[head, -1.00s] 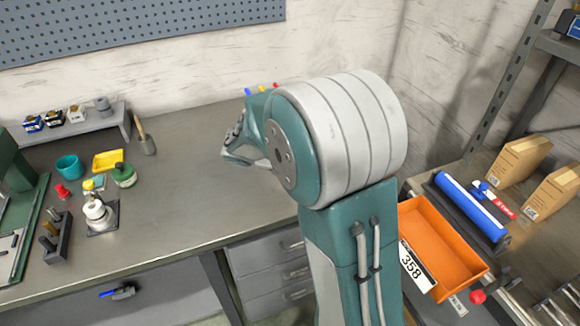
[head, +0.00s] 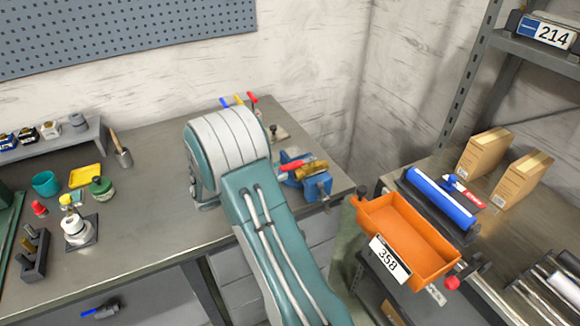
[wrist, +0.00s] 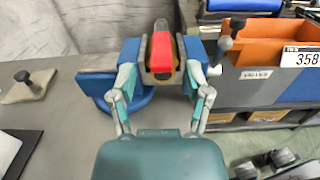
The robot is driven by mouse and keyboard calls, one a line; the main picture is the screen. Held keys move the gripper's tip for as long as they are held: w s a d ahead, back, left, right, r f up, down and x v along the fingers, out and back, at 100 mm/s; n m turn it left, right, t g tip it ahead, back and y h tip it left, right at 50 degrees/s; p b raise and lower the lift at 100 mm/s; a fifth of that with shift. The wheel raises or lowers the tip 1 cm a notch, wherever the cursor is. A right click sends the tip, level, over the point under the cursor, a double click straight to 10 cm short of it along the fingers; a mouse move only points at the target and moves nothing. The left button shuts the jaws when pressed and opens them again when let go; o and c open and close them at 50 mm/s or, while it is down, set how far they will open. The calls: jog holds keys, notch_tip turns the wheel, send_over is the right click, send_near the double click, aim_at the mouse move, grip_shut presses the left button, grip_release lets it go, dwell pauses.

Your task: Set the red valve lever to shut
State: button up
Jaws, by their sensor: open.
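The red valve lever (head: 291,165) sits on a brass valve (head: 312,170) held in a blue vise (head: 318,188) at the right end of the workbench. In the wrist view the red lever (wrist: 161,54) shows between my fingers, with the brass body and grey vise jaws around it. My gripper (wrist: 161,78) is open, one finger on each side of the lever. I cannot tell whether either finger touches it. In the head view my arm hides the gripper.
Three small levers (head: 238,99), blue, yellow and red, stand at the bench's back. An orange bin (head: 405,240) marked 358 is close on the right. Cups and tools fill the bench's left.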

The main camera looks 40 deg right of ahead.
aim_at(290, 165)
jog(key=shift+x, duration=2)
grip_shut()
